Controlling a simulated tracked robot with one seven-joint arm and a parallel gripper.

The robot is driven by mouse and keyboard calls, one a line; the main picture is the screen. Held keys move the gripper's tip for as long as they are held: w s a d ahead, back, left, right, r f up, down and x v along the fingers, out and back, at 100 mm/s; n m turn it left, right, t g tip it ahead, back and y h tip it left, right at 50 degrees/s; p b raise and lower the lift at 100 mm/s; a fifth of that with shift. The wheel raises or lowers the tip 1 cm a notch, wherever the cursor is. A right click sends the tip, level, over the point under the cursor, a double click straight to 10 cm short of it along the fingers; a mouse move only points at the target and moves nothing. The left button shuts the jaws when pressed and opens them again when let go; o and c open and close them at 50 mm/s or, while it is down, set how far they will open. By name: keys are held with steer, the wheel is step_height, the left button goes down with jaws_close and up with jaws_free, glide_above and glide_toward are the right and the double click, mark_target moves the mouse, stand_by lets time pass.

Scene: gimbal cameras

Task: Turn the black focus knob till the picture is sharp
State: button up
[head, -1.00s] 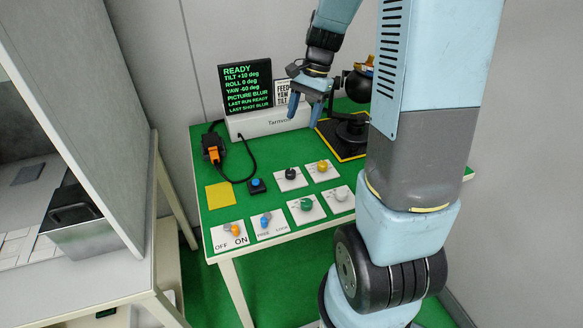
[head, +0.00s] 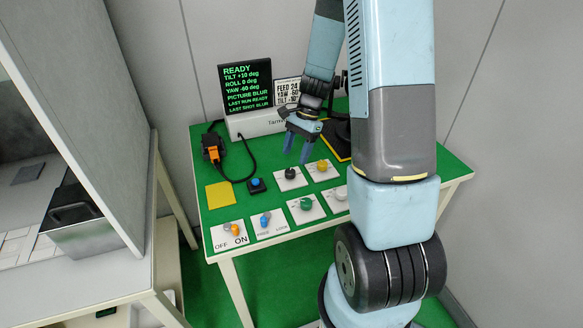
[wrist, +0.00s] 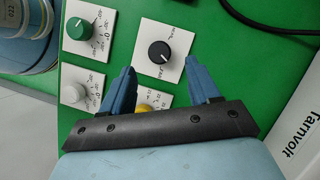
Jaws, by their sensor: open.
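The black focus knob (head: 290,173) sits on a white plate on the green table. In the wrist view the black knob (wrist: 159,52) has a white pointer line and lies just beyond and between my fingertips. My gripper (head: 296,152) is open and empty, fingers pointing down above and behind the knob, apart from it. In the wrist view my gripper (wrist: 160,72) shows two spread blue fingers. The screen (head: 246,88) reads READY, TILT +10 deg, ROLL 0 deg, YAW -60 deg, PICTURE BLUR, LAST RUN READY, LAST SHOT BLUR.
Near the black knob are a yellow knob (head: 322,165), a green knob (head: 305,204) and a white knob (head: 341,194). A blue button (head: 256,184), an orange switch (head: 235,229) and a blue switch (head: 265,220) stand left and front. A card (head: 288,92) stands behind.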

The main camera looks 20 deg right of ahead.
mark_target(290, 170)
steer(key=shift+x, duration=2.95)
steer(key=shift+c, duration=0.3)
steer(key=c, duration=1)
steer(key=shift+n, duration=0.3)
steer(key=shift+w+a+n+g+h, duration=0.1)
steer(key=shift+n+g+h, duration=0.3)
steer(key=shift+n, duration=0.9)
steer(key=shift+n+g+h, duration=0.4)
steer(key=shift+n, duration=0.9)
steer(key=o, duration=1.1)
steer(key=shift+c, duration=0.2)
